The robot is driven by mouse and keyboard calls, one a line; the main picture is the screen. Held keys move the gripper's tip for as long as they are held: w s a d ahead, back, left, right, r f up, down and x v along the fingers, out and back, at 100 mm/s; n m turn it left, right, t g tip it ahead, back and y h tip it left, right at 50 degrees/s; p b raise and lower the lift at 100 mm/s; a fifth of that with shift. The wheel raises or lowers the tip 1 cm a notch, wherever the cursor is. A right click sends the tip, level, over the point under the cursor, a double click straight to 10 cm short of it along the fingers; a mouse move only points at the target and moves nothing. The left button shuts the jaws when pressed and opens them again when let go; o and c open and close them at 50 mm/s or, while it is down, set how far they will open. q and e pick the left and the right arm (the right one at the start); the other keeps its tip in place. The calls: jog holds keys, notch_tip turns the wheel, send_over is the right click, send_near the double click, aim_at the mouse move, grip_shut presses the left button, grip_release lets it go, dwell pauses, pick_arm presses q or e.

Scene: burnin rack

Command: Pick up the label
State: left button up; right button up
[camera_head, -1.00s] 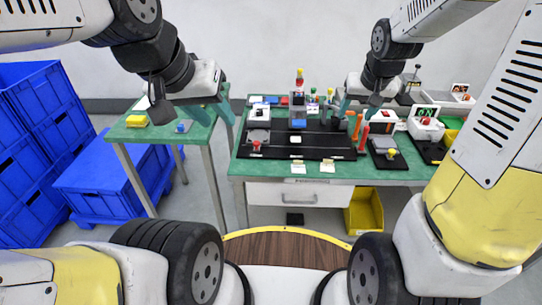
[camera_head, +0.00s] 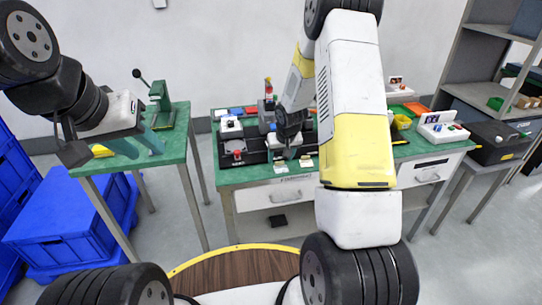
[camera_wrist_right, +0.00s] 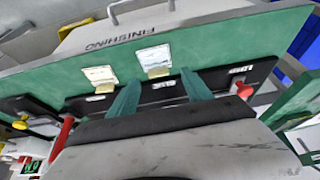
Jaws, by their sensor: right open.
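Two small pale labels lie at the front edge of the green bench: one (camera_head: 281,171) and another (camera_head: 305,161). In the right wrist view they show as a cream-and-white card (camera_wrist_right: 100,76) and a second, larger-looking card (camera_wrist_right: 155,60). My right gripper (camera_wrist_right: 160,92) is open and empty, its teal fingers spread over the black mat and pointing toward the labels, with the second card just beyond the gap. In the head view my right gripper (camera_head: 288,152) is low over the bench front. My left gripper (camera_head: 137,145) is open and appears empty above the left green table.
The green bench (camera_head: 235,177) carries a black mat with fixtures, including a red button (camera_wrist_right: 244,90). A red upright tool (camera_wrist_right: 62,135) stands near the right gripper. A small press (camera_head: 160,105) stands on the left table. Blue crates (camera_head: 60,225) are at left.

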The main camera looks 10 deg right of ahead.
aim_at(280, 164)
jog(key=x, duration=0.3)
jog(key=shift+d+f, duration=0.15)
jog(key=shift+c, duration=0.5)
jog(key=c, duration=1)
